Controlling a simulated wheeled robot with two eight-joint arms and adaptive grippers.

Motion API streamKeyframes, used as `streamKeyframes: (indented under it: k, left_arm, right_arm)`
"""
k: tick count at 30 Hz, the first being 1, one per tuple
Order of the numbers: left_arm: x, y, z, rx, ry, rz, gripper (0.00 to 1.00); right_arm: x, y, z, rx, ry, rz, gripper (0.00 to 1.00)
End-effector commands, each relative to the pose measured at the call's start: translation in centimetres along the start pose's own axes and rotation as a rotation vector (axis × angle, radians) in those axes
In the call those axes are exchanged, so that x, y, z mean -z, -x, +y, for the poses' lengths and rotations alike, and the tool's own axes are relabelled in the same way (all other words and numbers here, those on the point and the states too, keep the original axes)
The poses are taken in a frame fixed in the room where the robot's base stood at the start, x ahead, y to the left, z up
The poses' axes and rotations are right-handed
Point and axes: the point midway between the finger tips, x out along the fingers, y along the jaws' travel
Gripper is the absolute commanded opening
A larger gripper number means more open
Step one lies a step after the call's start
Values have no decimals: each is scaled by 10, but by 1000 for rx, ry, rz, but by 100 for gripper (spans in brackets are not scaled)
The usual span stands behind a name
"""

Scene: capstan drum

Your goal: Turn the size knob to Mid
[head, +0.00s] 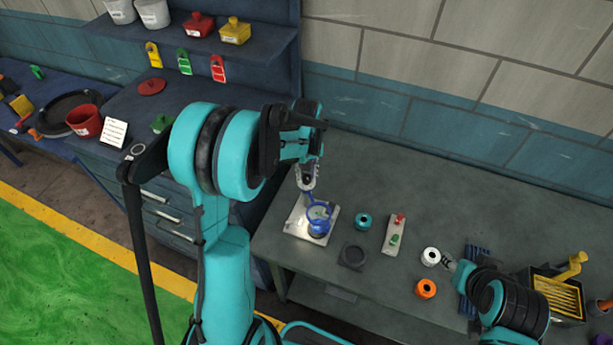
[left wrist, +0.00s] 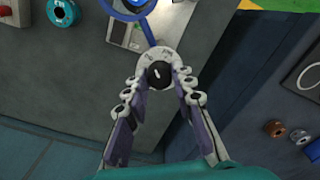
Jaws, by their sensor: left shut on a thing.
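The knob (left wrist: 160,74) is black with a short white mark, seen end-on in the left wrist view. My left gripper (head: 307,178) points down over the metal base plate (head: 297,224) in the head view. Its two fingers close around the knob from both sides. A blue ring-shaped part (head: 319,213) stands on the plate just below the gripper; a blue bar links it to the knob's end in the left wrist view. No size lettering is legible. My right gripper (head: 449,265) is beside a white spool (head: 431,257); its fingers are too small to judge.
On the bench are a teal spool (head: 363,221), a dark square pad (head: 352,256), a plate with red and green buttons (head: 395,234), an orange spool (head: 426,289) and a yellow-handled box (head: 557,296). The bench's back middle is clear. Shelves stand at left.

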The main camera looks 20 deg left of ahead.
Motion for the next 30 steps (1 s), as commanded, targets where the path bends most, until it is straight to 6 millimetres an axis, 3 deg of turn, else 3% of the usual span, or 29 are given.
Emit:
streamKeyframes:
  k: [18, 30]
  left_arm:
    - [0, -1, 0, 0, -536, 0, 0]
    - [0, 0, 0, 0, -697, 0, 0]
  right_arm:
    - [-13, -18, 0, 0, 0, 0, 40]
    - [-15, -21, 0, 0, 0, 0, 40]
